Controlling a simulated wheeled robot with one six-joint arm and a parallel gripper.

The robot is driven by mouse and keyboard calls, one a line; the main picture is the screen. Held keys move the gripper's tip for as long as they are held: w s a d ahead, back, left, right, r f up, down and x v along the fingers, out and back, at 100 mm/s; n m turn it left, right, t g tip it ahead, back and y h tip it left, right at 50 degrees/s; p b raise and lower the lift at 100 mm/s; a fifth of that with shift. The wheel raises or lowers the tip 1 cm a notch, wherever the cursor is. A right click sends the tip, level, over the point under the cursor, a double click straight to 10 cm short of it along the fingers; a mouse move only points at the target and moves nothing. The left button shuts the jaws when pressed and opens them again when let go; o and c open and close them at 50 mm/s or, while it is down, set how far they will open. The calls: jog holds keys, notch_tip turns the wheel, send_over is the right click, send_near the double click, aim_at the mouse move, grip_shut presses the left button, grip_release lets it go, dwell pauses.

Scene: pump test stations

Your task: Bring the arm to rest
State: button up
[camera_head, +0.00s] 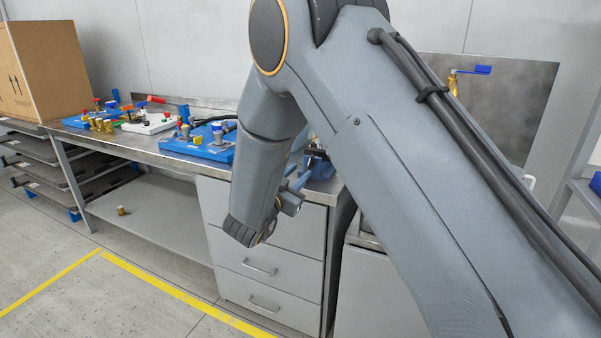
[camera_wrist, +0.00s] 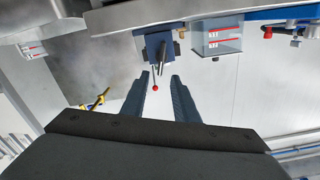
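My grey arm is raised and bent across the right half of the head view. Its wrist hangs in front of the workbench (camera_head: 165,152). My gripper (camera_wrist: 159,76) shows in the wrist view with its two dark fingers apart. Nothing is held between them. A thin rod with a red ball end (camera_wrist: 155,87) appears in line with the gap, beyond the fingers, hanging from a blue-grey block; I cannot tell how far away it is. In the head view the gripper is largely hidden behind my forearm, near the bench's right end.
Blue pump boards (camera_head: 205,145) with coloured fittings stand on the bench. A cardboard box (camera_head: 45,70) is at far left. A steel sink unit with a blue-handled tap (camera_head: 476,70) stands behind my arm. A small brass piece (camera_head: 121,211) lies on the lower shelf. The floor in front is clear.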

jog(key=s+d+f+n+g+y, duration=0.3)
jog(key=s+d+n+g+y, duration=0.3)
jog(key=d, duration=0.5)
jog(key=s+d+g, duration=0.3)
jog(key=s+d, duration=0.2)
jog(key=s, duration=0.5)
jog(key=s+d+f+n+g+p, duration=0.1)
jog(key=s+d+g, duration=0.3)
jog(key=s, duration=0.6)
jog(key=s+d+f+g, duration=0.1)
jog(key=s+d+g, duration=0.3)
jog(key=s, duration=0.6)
jog(key=shift+d+n, duration=0.3)
jog(key=shift+d, duration=0.85)
